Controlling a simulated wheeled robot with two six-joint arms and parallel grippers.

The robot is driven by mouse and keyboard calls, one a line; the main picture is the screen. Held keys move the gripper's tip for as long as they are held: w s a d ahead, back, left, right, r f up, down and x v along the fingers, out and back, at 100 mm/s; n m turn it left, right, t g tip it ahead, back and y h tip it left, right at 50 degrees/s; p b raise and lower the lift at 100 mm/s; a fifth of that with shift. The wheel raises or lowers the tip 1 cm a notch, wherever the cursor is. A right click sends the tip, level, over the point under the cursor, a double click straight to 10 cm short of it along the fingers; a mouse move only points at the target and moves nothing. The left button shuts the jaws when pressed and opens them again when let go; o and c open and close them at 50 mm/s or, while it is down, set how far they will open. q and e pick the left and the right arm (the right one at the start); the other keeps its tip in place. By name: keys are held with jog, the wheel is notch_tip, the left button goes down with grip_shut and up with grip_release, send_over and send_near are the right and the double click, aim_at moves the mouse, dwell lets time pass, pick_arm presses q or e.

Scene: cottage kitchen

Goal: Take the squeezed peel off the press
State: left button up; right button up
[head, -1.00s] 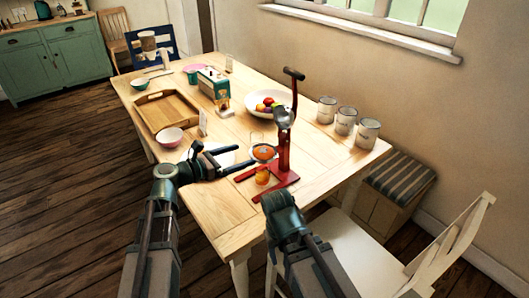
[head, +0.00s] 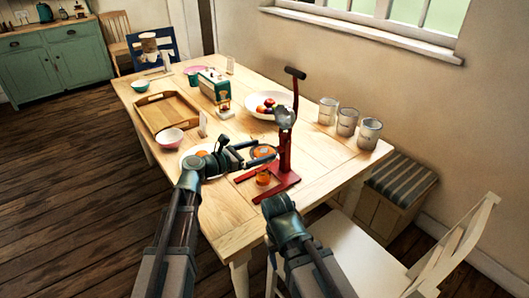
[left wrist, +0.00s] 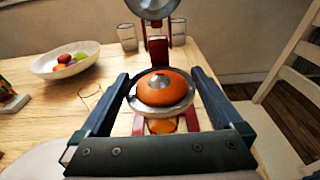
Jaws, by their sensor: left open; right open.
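The red citrus press (head: 285,155) stands on the table with its lever raised and its metal upper cup (left wrist: 150,8) lifted. The orange peel (left wrist: 164,88) sits dome up on the press's lower metal seat; it also shows in the head view (head: 264,152). My left gripper (head: 266,153) is open at the press, and in the left wrist view its fingers lie on either side of the peel, with gaps visible. A glass of orange juice (head: 263,178) stands below the seat. My right gripper (head: 277,204) is open, low in front of the table, apart from the press.
The table's front left corner is clear.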

pick_arm(q)
jog(key=c, duration=0.7)
jog(key=shift+r, duration=0.2)
jog(key=shift+c, duration=0.2)
pick_arm(e)
jog(key=shift+r, duration=0.25)
